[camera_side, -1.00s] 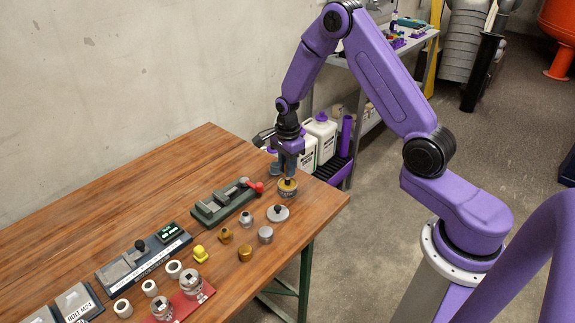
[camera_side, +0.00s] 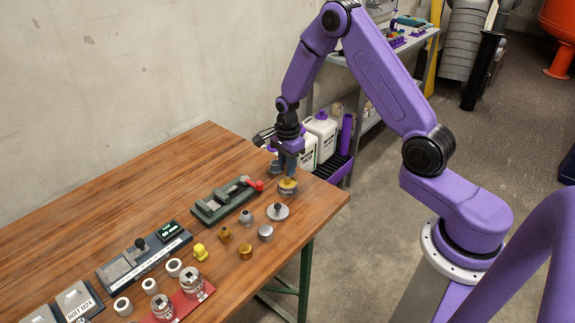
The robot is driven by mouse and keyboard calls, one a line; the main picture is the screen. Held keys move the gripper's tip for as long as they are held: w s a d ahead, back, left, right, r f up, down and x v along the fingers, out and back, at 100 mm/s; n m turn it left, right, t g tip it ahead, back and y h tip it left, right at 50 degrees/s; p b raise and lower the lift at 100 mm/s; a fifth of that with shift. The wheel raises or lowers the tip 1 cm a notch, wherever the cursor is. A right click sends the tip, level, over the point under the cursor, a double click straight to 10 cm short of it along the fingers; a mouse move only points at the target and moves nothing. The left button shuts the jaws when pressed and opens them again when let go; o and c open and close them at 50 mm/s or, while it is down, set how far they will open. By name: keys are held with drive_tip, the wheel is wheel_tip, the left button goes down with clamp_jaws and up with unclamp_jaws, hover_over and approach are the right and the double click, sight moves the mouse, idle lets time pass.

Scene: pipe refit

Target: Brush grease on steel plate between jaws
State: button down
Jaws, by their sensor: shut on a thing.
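My gripper (camera_side: 288,170) points straight down at the far right corner of the bench. It is shut on a small upright yellowish piece, apparently the grease brush (camera_side: 288,180), which stands at the small round grease tin (camera_side: 288,191). The fingers hide most of the brush. A dark green vise (camera_side: 208,211) with a red-ended handle (camera_side: 257,185) lies to the left of the gripper. A grey steel piece, apparently the plate (camera_side: 226,196), shows between its jaws; I cannot make out grease on it.
A lidded grey disc (camera_side: 278,212), brass and steel fittings (camera_side: 245,252) and a yellow part (camera_side: 200,252) stand in front of the vise. A labelled grey fixture (camera_side: 140,262) and a red tray (camera_side: 185,305) are further left. White jugs (camera_side: 322,135) stand behind the bench corner.

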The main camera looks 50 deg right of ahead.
idle(0.4)
drive_tip(key=shift+r, duration=3.45)
